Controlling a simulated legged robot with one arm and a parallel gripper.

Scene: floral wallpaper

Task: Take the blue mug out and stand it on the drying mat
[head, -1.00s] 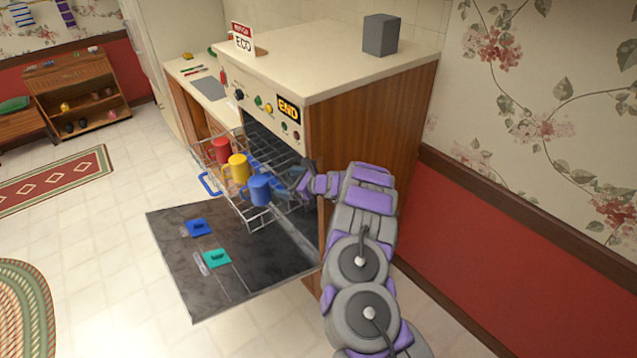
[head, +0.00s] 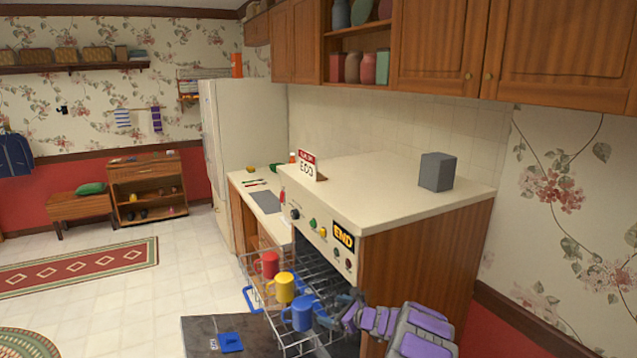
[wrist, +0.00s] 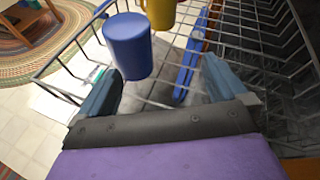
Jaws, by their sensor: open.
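The blue mug (head: 302,313) stands at the near end of a row in the pulled-out wire dishwasher rack (head: 262,312). In the wrist view the mug (wrist: 129,46) shows a closed, flat blue top, so it appears upside down. My gripper (head: 347,308) is just right of the mug in the head view. In the wrist view my gripper (wrist: 160,88) is open and empty, with the mug ahead of the fingers, nearer the left one. A flat grey rectangle (head: 265,202) on the counter may be the drying mat.
A yellow mug (head: 285,287) and a red mug (head: 267,264) stand behind the blue one. The open dishwasher door (head: 200,335) lies below the rack. A sign (head: 308,166) and a grey box (head: 437,172) stand on the dishwasher top. Cutlery (head: 262,182) lies beside the grey rectangle.

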